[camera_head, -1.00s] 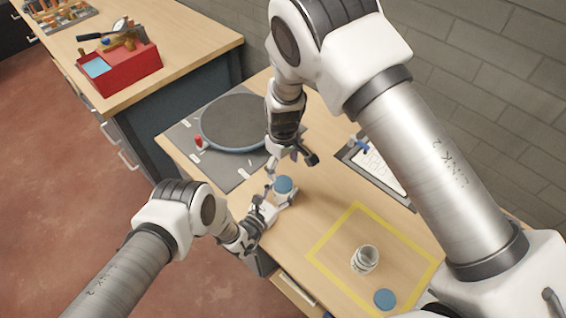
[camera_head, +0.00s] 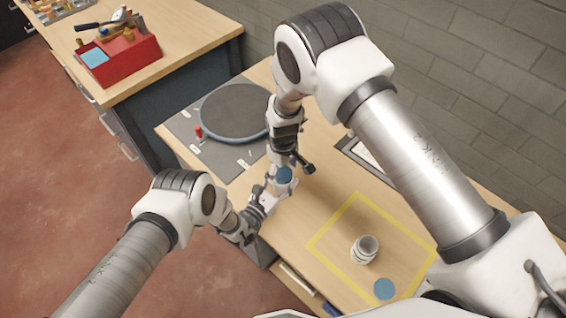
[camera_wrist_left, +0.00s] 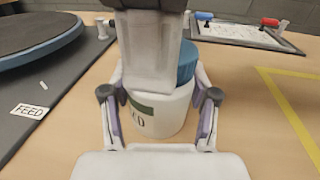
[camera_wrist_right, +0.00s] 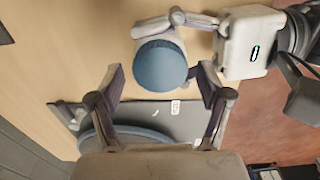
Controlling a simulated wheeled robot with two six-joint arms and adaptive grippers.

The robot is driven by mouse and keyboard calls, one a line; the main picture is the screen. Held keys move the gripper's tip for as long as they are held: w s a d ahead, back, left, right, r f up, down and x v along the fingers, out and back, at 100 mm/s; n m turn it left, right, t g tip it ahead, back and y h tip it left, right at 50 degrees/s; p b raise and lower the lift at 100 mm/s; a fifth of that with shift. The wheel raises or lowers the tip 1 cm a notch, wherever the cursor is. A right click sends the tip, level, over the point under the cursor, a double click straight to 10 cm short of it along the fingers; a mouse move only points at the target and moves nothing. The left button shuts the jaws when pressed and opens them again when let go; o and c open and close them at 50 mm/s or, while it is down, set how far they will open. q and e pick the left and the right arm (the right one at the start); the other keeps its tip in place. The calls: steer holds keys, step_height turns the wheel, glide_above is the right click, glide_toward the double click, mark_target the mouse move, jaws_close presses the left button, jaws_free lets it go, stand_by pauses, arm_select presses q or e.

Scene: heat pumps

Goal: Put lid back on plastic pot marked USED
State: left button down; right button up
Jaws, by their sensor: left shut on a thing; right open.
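A white pot with a blue lid on it (camera_head: 284,175) stands on the bench. My left gripper (camera_head: 277,186) is shut around its body. In the left wrist view the pot (camera_wrist_left: 163,118) has a green band and lettering ending in "ED", the rest hidden. My right gripper (camera_head: 292,163) is open just above this lid; in the right wrist view the lid (camera_wrist_right: 160,66) shows between and beyond the fingers (camera_wrist_right: 162,80). A second white pot, open-topped (camera_head: 364,249), stands inside the yellow outline, its marking unreadable. A loose blue lid (camera_head: 384,289) lies at the outline's near edge.
A grey mat (camera_head: 188,148) with a round dark plate (camera_head: 236,110) lies at the bench's far left. A clipboard (camera_head: 368,155) lies behind, near the wall. A red tool box (camera_head: 118,62) is on the other bench. The yellow square (camera_head: 330,228) has free room around the open pot.

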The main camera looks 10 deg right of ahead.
steer(key=shift+f, duration=0.1)
steer(key=c, duration=1.2)
steer(key=o, duration=1.4)
steer(key=shift+c, duration=0.2)
arm_select(q)
steer(key=shift+c, duration=1.1)
jaws_free()
arm_select(e)
step_height(320, 180, up, 12)
arm_select(q)
steer(key=shift+s+a, duration=0.1)
